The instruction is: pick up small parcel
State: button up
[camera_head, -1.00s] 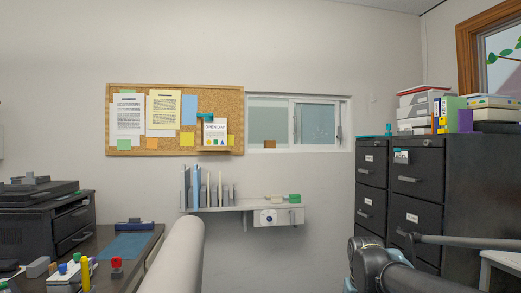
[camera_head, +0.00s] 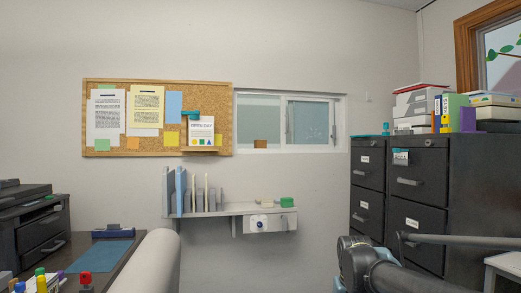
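A small brown box (camera_head: 260,144), which looks like the small parcel, sits on the sill of the sliding window (camera_head: 311,121) in the back wall, at its lower left corner. It is small in the head view and its details cannot be made out. Parts of my arm show at the bottom of the view, but my gripper is not in view. Nothing of mine is near the box.
A wall shelf (camera_head: 232,209) with upright files and a green item (camera_head: 287,202) is below the window. Dark filing cabinets (camera_head: 420,186) bearing boxes stand at right. A cork board (camera_head: 105,140) hangs left of the window.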

aim_at(258, 144)
jog(key=i, duration=1.3)
